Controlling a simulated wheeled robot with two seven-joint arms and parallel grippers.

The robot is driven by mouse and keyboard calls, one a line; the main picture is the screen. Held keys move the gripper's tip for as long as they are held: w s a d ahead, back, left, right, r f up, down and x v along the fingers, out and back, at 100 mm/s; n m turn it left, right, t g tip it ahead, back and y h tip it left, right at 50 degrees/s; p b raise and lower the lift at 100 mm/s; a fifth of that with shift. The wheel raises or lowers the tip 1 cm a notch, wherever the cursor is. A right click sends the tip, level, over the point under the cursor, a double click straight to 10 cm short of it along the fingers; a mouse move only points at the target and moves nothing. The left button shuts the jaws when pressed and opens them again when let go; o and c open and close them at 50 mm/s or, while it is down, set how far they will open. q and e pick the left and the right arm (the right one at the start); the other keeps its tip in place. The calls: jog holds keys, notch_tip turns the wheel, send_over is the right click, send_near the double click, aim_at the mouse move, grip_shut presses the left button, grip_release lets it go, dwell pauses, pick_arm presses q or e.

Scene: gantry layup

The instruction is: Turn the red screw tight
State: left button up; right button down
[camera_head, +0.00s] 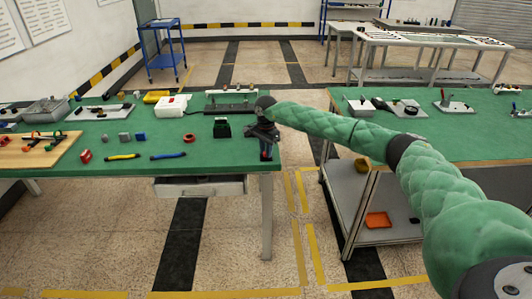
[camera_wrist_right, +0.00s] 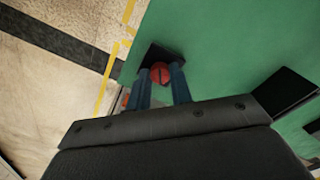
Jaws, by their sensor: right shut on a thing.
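The red screw (camera_wrist_right: 160,72) shows its round, slotted head in the right wrist view, between the two blue-grey fingers of my right gripper (camera_wrist_right: 163,80). The fingers are shut on it. A dark block (camera_wrist_right: 152,54) lies right behind the screw, near the edge of the green table top. In the head view my right gripper (camera_head: 266,149) points down at the right end of the left green table (camera_head: 170,172). The screw cannot be made out in the head view, where the gripper covers that spot. My left gripper is in neither view.
A black-and-green block (camera_head: 221,128) and a red ring (camera_head: 189,138) stand left of my right gripper. A second green table (camera_head: 450,148) stands to the right, across a gap.

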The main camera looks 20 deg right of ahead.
jog(key=m+b, duration=0.3)
jog(key=m, duration=0.2)
jog(key=m+b, duration=0.1)
jog(key=m, duration=0.3)
jog(key=shift+m+b, duration=0.3)
jog(key=m, duration=0.2)
jog(key=shift+m+b, duration=0.35)
jog(key=shift+m, duration=0.05)
jog(key=m, duration=0.3)
jog(key=shift+w+r+b, duration=0.1)
jog(key=shift+b, duration=0.2)
jog(key=m, duration=0.4)
jog(key=shift+m, duration=1.3)
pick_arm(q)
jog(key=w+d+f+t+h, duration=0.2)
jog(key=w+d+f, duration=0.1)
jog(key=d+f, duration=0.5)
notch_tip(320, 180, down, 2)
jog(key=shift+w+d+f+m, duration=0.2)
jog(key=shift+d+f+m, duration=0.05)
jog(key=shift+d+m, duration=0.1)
pick_arm(e)
jog(key=shift+m, duration=0.3)
jog(key=shift+r, duration=0.1)
jog(key=shift+d, duration=0.1)
